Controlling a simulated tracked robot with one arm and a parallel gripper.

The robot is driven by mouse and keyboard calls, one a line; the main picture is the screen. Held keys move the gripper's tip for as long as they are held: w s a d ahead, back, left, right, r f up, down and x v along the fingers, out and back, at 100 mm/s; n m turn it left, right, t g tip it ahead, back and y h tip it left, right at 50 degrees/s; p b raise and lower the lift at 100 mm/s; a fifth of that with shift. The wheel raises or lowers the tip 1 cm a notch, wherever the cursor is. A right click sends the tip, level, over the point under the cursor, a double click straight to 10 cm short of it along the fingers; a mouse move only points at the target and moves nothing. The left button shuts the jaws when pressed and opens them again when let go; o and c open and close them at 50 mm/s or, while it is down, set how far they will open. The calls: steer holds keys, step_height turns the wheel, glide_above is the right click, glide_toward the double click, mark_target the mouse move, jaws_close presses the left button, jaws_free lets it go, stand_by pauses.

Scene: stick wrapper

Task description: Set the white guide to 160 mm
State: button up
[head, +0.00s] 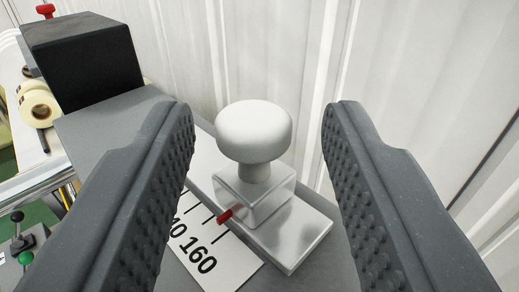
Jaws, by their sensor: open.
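The white guide has a white mushroom-shaped knob (254,131) on a clear-looking or shiny block (256,196), which sits on a metal rail (290,236). A red pointer (226,216) sticks out from the block's left side over a white scale (222,262). The scale shows "160" and part of another number, cut off by my left finger. The pointer tip is among the tick marks near 160; I cannot tell exactly which tick it meets. My gripper (260,112) is open, its ridged fingers on either side of the knob, with visible gaps on both sides.
A black block (84,62) stands at the upper left on the grey surface (100,128). A pale ribbed wall (225,50) rises close behind the guide.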

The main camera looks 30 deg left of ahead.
steer(key=b+v, duration=0.2)
steer(key=v, duration=0.9)
steer(key=shift+s+d+b, duration=0.15)
steer(key=shift+s+b, duration=0.15)
steer(key=shift+b, duration=0.05)
steer(key=s+d+r+m+h+b, duration=0.2)
steer(key=s+d+r+h+b, duration=0.1)
steer(key=d+r, duration=0.4)
steer(key=s+d+r+m+h+b, duration=0.1)
steer(key=s+d+r+h+b, duration=0.3)
steer(key=d, duration=0.5)
steer(key=s+d+r+m+h+b, duration=0.1)
steer(key=s+d+r, duration=0.2)
steer(key=s, duration=0.3)
steer(key=s+d+r+m+h+b, duration=0.1)
steer(key=s+d+r+m+b, duration=0.1)
steer(key=s, duration=0.5)
step_height(320, 180, up, 2)
steer(key=shift+s+d, duration=0.35)
steer(key=shift+d, duration=0.15)
stand_by(0.4)
